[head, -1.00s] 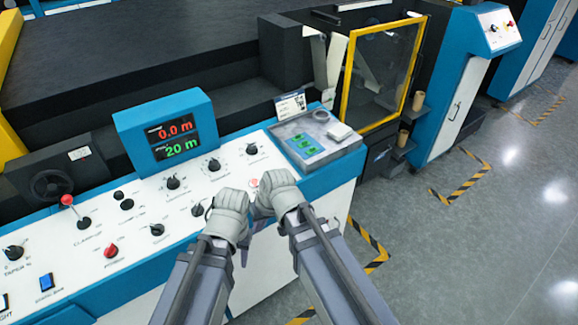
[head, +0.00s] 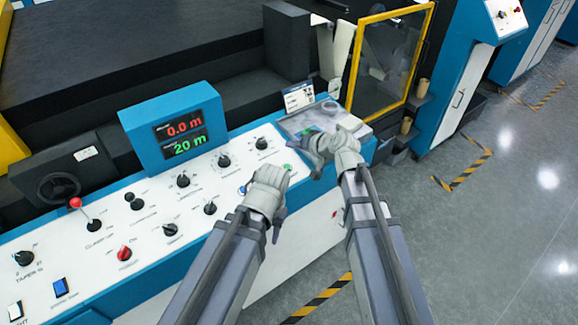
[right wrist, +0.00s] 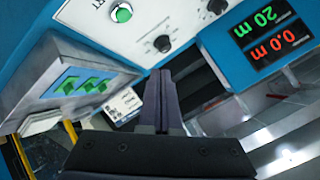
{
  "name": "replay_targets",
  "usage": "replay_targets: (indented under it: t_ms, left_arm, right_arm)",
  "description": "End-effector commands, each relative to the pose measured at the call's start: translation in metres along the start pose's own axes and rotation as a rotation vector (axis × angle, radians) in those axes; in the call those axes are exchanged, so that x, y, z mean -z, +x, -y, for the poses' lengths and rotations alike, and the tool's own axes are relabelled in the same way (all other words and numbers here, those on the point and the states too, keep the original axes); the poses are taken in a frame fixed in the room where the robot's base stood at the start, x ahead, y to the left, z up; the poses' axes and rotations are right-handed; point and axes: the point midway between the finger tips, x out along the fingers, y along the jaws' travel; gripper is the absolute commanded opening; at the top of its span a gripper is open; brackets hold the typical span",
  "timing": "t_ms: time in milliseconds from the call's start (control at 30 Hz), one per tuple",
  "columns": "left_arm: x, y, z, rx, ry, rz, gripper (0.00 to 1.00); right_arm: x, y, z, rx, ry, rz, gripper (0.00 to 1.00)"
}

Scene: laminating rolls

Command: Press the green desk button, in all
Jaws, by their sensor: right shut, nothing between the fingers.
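A round green button (right wrist: 122,13) sits on the white control desk in the right wrist view, beside lettering partly cut off by the frame. In the head view a green spot (head: 289,168) shows on the desk between my two grippers. My right gripper (head: 316,152) is shut and empty above the right end of the desk; its closed fingers also show in the right wrist view (right wrist: 160,80), apart from the button. My left gripper (head: 272,195) is over the desk's front edge, left of the green spot; its jaws are not clear.
A grey tray (right wrist: 50,50) with green rocker-like pieces lies at the desk's right end. A display box (head: 170,128) reads 0.0 m and 20 m. Several black knobs (head: 183,180) and a red-topped lever (head: 76,203) stand on the desk. A yellow-framed guard (head: 354,65) rises behind.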

Motion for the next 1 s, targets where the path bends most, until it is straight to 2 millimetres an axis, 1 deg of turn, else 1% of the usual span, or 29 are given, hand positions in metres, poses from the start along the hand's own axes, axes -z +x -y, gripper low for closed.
replay_targets:
  t_ms: [233, 367, 567, 900, 1000]
  left_arm:
    - [0.0, 0.002, 0.0, 0.0, 0.0, 0.0, 0.44]
    - [0.001, 0.009, -0.001, 0.0, 0.0, 0.0, 0.44]
    - [0.002, 0.029, -0.003, 0.0, 0.0, 0.0, 0.44]
    - [0.004, 0.074, -0.007, 0.0, 0.0, 0.0, 0.44]
    - [0.005, 0.083, -0.008, 0.0, 0.0, 0.0, 0.44]
  right_arm:
    - [-0.002, 0.002, -0.001, 0.0, -0.001, 0.002, 0.0]
    - [-0.005, 0.006, -0.005, -0.001, -0.001, 0.002, 0.0]
    - [-0.016, 0.02, -0.015, -0.001, -0.001, 0.002, 0.0]
    - [-0.039, 0.052, -0.039, -0.001, -0.001, 0.002, 0.0]
    - [-0.044, 0.059, -0.043, -0.001, -0.001, 0.002, 0.0]
